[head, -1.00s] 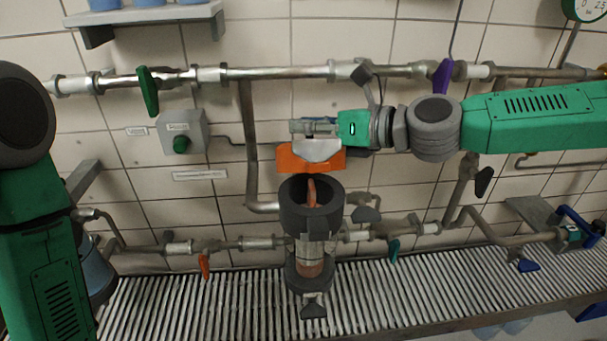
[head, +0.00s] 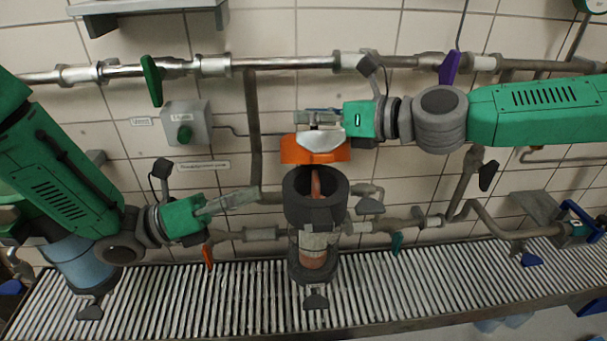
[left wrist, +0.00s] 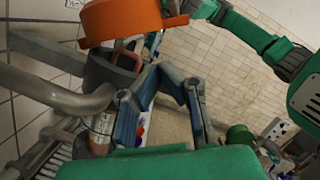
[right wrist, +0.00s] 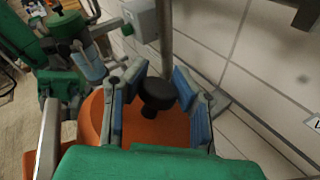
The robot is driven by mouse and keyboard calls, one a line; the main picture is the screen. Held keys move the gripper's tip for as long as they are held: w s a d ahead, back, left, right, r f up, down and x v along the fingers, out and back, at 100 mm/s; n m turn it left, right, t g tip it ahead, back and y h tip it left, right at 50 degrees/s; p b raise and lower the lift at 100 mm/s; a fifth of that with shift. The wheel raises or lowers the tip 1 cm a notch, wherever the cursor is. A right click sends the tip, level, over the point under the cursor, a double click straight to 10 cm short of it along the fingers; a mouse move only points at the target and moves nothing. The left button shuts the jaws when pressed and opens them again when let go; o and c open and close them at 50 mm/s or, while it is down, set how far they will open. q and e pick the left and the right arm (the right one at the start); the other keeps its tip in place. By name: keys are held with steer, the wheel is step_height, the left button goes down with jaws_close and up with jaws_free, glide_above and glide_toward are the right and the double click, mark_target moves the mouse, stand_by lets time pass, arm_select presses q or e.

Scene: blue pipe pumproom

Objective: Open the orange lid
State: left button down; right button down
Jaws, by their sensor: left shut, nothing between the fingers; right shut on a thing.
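The orange lid (head: 316,152) is off the dark cylindrical vessel (head: 314,215) and hangs just above and behind its open mouth. An orange-brown piece shows inside the mouth. My right gripper (head: 318,122) is shut on the lid; in the right wrist view the black knob (right wrist: 157,94) on the orange lid (right wrist: 150,130) is between its fingers. My left gripper (head: 250,196) is shut and empty, left of the vessel's rim. In the left wrist view the lid (left wrist: 120,20) is over the vessel (left wrist: 108,72), with a gap between them.
A long pipe with a green handle (head: 151,80) and a purple handle (head: 449,68) runs along the tiled wall. A lower pipe carries an orange handle (head: 208,256) and a teal handle (head: 397,243). A grey box (head: 187,122) is on the wall. The grating (head: 180,300) lies below.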

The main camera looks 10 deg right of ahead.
mark_target(308, 159)
steer(key=shift+w+d, duration=0.25)
arm_select(q)
steer(key=x, duration=0.9)
steer(key=shift+w+d, duration=0.15)
steer(key=shift+d, duration=0.25)
steer(key=shift+w+a+r, duration=0.1)
steer(key=shift+w+r, duration=0.55)
steer(key=shift+r, duration=0.15)
arm_select(e)
steer(key=shift+a+f, duration=0.1)
steer(key=c, duration=1.3)
jaws_free()
arm_select(q)
steer(key=shift+d, duration=0.3)
arm_select(e)
steer(key=shift+o, duration=0.6)
steer(key=shift+s+d+f, duration=0.1)
steer(key=shift+d, duration=0.1)
arm_select(q)
steer(key=shift+m, duration=0.3)
arm_select(e)
steer(key=shift+s, duration=0.1)
